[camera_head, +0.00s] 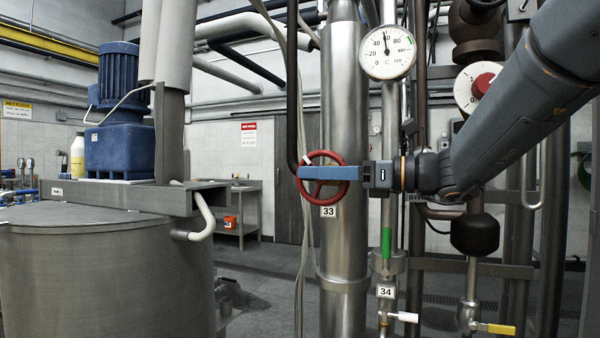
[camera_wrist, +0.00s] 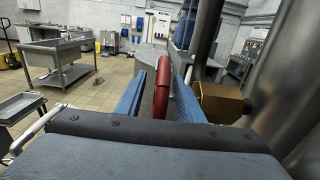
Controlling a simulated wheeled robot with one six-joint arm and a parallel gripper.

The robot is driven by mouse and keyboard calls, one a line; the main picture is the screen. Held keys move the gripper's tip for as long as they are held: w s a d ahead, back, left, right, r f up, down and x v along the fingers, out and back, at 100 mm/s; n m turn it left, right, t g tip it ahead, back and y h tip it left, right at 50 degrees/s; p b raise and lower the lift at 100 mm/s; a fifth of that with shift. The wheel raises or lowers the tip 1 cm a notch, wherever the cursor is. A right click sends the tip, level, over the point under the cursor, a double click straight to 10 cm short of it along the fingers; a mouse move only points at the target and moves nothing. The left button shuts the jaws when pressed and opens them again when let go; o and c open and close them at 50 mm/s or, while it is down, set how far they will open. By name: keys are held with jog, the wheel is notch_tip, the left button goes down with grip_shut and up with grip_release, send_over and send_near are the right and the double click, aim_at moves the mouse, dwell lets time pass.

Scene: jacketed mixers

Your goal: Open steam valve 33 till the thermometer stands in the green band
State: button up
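Steam valve 33 is a red handwheel (camera_head: 342,158) in front of a thick steel pipe, with a "33" tag below it. My gripper (camera_head: 312,173) reaches in from the right, its blue fingers across the wheel. In the wrist view, the red rim (camera_wrist: 161,88) stands between my two fingers (camera_wrist: 159,82). A gap shows between rim and left finger; the right finger is close to it, contact unclear. The fingers look open around the rim. The thermometer (camera_head: 386,52) is a round white dial above right of the wheel.
A red-and-white round knob (camera_head: 482,85) is behind my arm. The mixer vessel (camera_head: 105,265) with its blue motor (camera_head: 120,120) stands left. A brass-coloured block (camera_wrist: 222,102) is close right of my fingers.

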jog(key=shift+x, duration=1.95)
grip_shut()
